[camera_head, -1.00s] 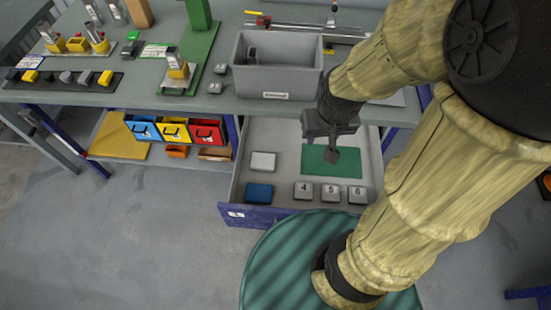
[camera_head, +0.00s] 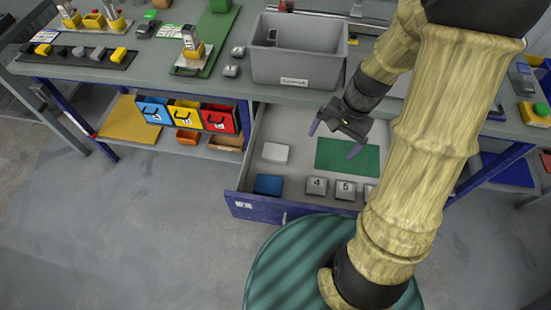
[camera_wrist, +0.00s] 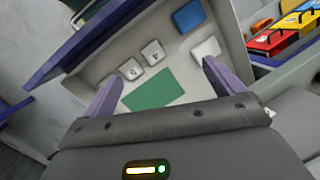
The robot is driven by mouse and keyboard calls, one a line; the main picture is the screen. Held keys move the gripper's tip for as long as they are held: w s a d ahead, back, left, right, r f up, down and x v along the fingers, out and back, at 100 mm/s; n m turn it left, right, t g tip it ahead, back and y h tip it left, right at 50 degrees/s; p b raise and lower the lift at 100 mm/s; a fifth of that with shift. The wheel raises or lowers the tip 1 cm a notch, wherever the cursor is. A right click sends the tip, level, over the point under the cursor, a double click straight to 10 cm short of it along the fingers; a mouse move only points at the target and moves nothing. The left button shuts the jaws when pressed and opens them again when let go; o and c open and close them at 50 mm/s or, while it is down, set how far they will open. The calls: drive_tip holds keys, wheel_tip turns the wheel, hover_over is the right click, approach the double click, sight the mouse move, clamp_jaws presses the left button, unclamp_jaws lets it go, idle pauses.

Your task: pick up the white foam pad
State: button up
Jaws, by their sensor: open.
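The white foam pad (camera_head: 276,153) lies flat in the open drawer, at its left side, behind a blue pad (camera_head: 268,185). In the wrist view the white pad (camera_wrist: 206,48) shows just beyond the right fingertip, partly close to that finger. My gripper (camera_head: 333,141) is open and empty above the drawer, to the right of the white pad and over the green mat (camera_head: 359,157). In the wrist view the fingers (camera_wrist: 158,80) stand wide apart, with the green mat between them. Nothing touches the white pad as far as I can see.
Numbered grey blocks (camera_head: 317,186) line the drawer's front. The drawer (camera_head: 249,202) has raised walls. A grey bin (camera_head: 297,72) stands on the table above the drawer's back. Blue, yellow and red bins (camera_head: 186,115) sit on the shelf to the left.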

sight(280, 151)
drive_tip(key=w+f+m+t+y+b, duration=0.1)
drive_tip(key=w+f+m+y+b, duration=0.2)
drive_tip(key=f, duration=0.5)
drive_tip(key=w+d+f+m+t+y+b, duration=0.1)
drive_tip(key=w+f+m+y+b, duration=0.3)
drive_tip(key=f, duration=0.5)
drive_tip(key=w+d+f+m+t+y+b, duration=0.1)
drive_tip(key=w+f+m+y+b, duration=0.2)
drive_tip(key=w+f+m+b, duration=0.2)
drive_tip(key=shift+w+f+m+y, duration=0.15)
drive_tip(key=shift+w+f+m, duration=0.2)
drive_tip(key=shift+f, duration=0.55)
drive_tip(key=shift+w+f+m+y, duration=0.15)
drive_tip(key=shift+f+m, duration=0.3)
drive_tip(key=shift+f, duration=0.45)
drive_tip(key=shift+w+d, duration=0.1)
drive_tip(key=x, duration=1.2)
drive_tip(key=shift+w, duration=0.2)
drive_tip(key=x, duration=0.5)
drive_tip(key=shift+w+a+r+p, duration=0.1)
drive_tip(key=shift+a+p, duration=0.15)
drive_tip(key=shift+p, duration=0.05)
